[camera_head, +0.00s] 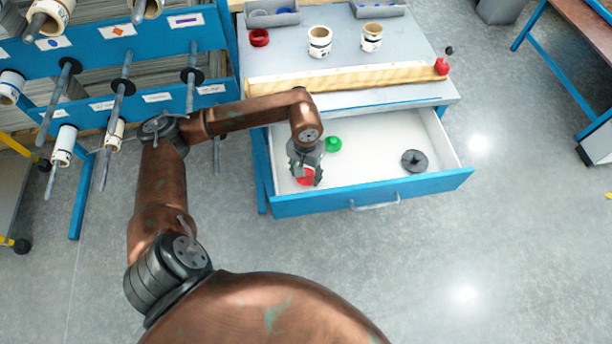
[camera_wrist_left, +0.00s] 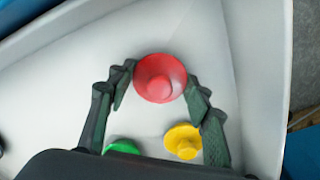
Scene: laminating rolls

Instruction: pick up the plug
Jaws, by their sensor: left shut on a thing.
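A red plug (camera_wrist_left: 160,78), round with a raised centre, is between the two fingertips of my left gripper (camera_wrist_left: 161,85) in the left wrist view. The fingers are shut on its sides. In the head view my left gripper (camera_head: 306,177) points down into the left part of the open drawer, and the red plug (camera_head: 305,180) shows partly between the fingers. A green plug (camera_head: 333,144) lies just beyond the gripper and also shows in the wrist view (camera_wrist_left: 122,147). A yellow plug (camera_wrist_left: 183,141) shows only in the wrist view. My right gripper is out of view.
The white drawer with a blue front (camera_head: 370,194) is pulled out. A black flanged disc (camera_head: 414,162) lies at its right. A blue roll rack stands left.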

